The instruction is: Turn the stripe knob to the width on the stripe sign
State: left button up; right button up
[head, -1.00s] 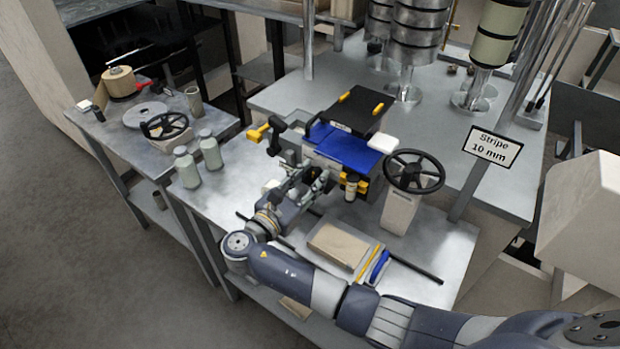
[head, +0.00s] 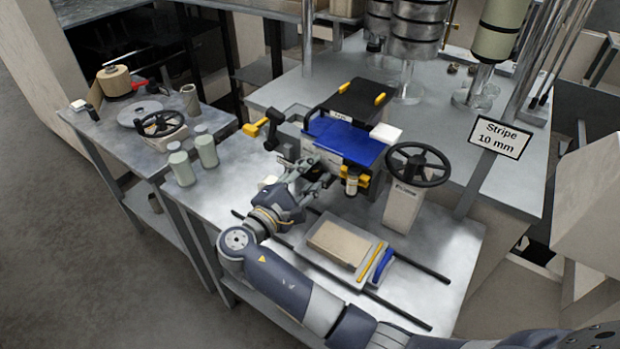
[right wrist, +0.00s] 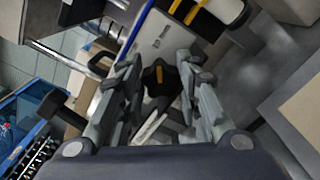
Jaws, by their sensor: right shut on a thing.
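The stripe sign (head: 498,136) reads "Stripe 10 mm" in the head view. The machine with a blue and black top (head: 345,140) stands on the metal table. My right gripper (head: 320,180) is at the machine's front, low on its face. In the right wrist view, a dark knob with a yellow pointer mark (right wrist: 158,76) sits on the pale front panel, between the fingers of my right gripper (right wrist: 160,85). The gripper is shut on this knob. In the head view the fingers hide the knob. I cannot read a width scale around it. My left gripper is out of view.
A black handwheel on a pale pedestal (head: 403,205) stands right of the machine. A brown block (head: 340,243) and a blue item (head: 383,263) lie in front. Two pale bottles (head: 206,152) stand at the left. Dark rails run across the table.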

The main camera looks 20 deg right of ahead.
jog(key=shift+m+b, duration=0.3)
jog(key=shift+m, duration=0.2)
jog(key=shift+r, duration=0.15)
jog(key=o, duration=1.1)
jog(key=shift+d, duration=0.15)
jog(key=shift+r, duration=0.25)
notch_tip(320, 180, up, 10)
jog(key=shift+f, duration=0.25)
